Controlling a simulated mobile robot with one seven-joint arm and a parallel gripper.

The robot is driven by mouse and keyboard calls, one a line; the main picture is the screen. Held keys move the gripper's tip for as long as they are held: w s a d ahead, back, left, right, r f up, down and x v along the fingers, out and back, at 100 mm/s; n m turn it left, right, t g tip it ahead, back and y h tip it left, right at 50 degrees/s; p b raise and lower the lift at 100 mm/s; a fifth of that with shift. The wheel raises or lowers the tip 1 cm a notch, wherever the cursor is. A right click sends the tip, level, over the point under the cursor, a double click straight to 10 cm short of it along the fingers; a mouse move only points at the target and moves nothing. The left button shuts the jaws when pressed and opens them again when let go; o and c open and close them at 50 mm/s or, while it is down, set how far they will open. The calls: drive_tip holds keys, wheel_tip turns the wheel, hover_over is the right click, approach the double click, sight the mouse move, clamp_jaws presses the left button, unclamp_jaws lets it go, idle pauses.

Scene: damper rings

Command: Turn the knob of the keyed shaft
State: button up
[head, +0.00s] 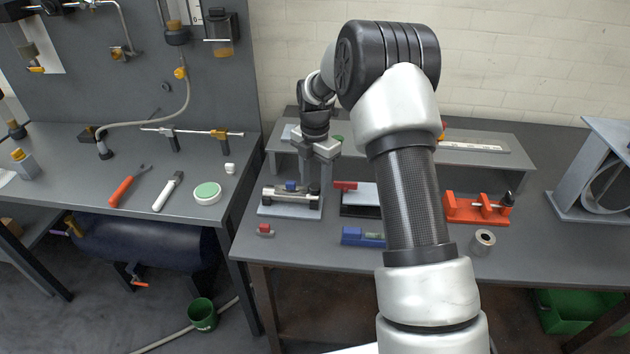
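A knob there is not distinguishable from the fingers. I cannot tell whether they touch or grip anything.
An orange fixture (462,209) with a black knob stands to the right, beside a metal ring (483,240). A blue block with a green part (362,237) and a small red piece (265,230) lie in front. A raised grey shelf (480,157) runs behind.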

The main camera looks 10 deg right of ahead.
drive_tip(key=shift+r, duration=0.1)
drive_tip(key=shift+r+p, duration=0.7)
drive_tip(key=shift+r, duration=0.25)
drive_tip(key=shift+r+p, duration=2.05)
drive_tip(key=shift+r, duration=1)
